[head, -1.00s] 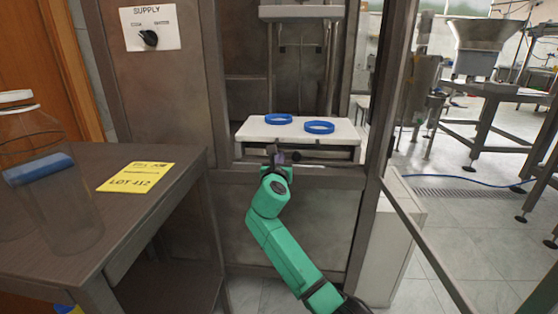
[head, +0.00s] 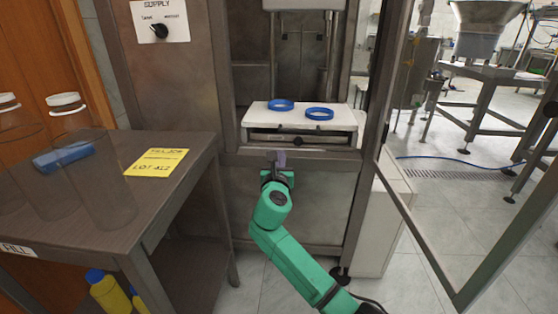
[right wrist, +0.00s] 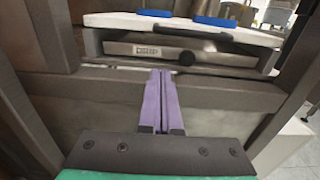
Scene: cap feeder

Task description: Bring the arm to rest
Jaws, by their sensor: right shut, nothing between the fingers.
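My right arm is green and reaches up from the bottom of the head view. Its right gripper (head: 276,158) has purple fingers, which also show in the right wrist view (right wrist: 161,95). The fingers are shut together with nothing between them. The gripper is in front of and below the white platform (head: 257,119) of the cap feeder, apart from it. My left gripper is not in view.
A dark table (head: 190,143) on the left bears clear bottles (head: 92,165), a blue block (head: 62,156) and a yellow lot note (head: 156,163). The machine's frame post (head: 366,140) and an open door panel (head: 455,200) stand to the right.

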